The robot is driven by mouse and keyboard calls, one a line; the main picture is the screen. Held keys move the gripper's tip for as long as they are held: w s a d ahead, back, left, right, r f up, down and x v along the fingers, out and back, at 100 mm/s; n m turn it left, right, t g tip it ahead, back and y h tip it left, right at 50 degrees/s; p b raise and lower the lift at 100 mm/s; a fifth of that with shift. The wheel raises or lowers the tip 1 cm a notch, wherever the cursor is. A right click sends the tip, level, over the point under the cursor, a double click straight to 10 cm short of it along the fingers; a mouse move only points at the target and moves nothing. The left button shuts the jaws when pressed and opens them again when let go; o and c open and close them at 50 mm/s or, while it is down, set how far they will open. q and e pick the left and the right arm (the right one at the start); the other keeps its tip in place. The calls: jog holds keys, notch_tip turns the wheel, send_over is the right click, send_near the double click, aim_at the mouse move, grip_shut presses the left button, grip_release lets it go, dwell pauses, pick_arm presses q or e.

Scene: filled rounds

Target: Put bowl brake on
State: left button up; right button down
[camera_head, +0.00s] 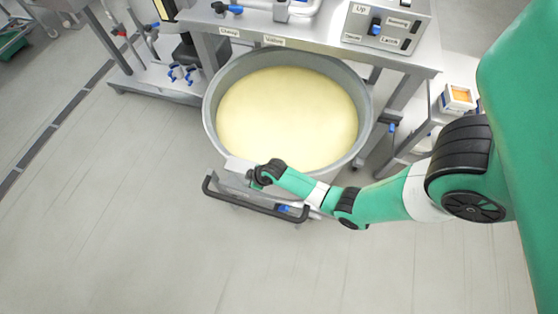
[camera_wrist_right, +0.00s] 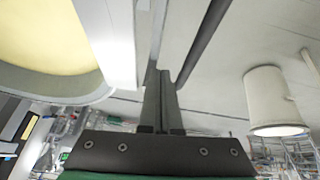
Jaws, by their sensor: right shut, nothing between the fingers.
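The large grey bowl (camera_head: 209,125) is full of pale yellow mix and stands at the frame under the bench. It also shows in the right wrist view (camera_wrist_right: 60,88). A black push handle (camera_head: 245,204) runs along its front, and it also shows in the right wrist view (camera_wrist_right: 207,45). A small blue part (camera_head: 284,208), perhaps the brake pedal, shows low by the handle's right end. My right gripper (camera_wrist_right: 163,75) is shut and empty, between a pale bar beside the bowl and the black handle. In the head view my wrist mostly hides its fingers. My left gripper is not in view.
A control box (camera_head: 387,22) with a blue switch sits on the bench above the bowl. A steel rack (camera_head: 430,110) stands at right. Pipes with blue valves (camera_head: 180,73) stand at left. The floor (camera_head: 130,230) in front is clear.

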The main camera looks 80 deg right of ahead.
pick_arm(q)
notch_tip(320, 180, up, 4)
jog(key=p, duration=0.2)
pick_arm(e)
jog(key=s+a+f+g+y, duration=0.1)
jog(key=s+a+f+g, duration=0.2)
jog(key=s, duration=0.9)
jog(key=b, duration=0.8)
send_over(280, 208)
jog(key=w, duration=0.3)
jog(key=s+f+x, duration=0.1)
jog(key=s+x, duration=0.1)
jog(key=x, duration=0.8)
jog(key=s, duration=0.1)
jog(key=s+f, duration=0.1)
jog(key=shift+s+f+m, duration=0.25)
jog(key=shift+f+m, duration=0.05)
jog(key=shift+m, duration=0.1)
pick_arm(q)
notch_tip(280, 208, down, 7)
pick_arm(e)
jog(key=shift+s+f, duration=0.2)
jog(key=shift+s, duration=0.1)
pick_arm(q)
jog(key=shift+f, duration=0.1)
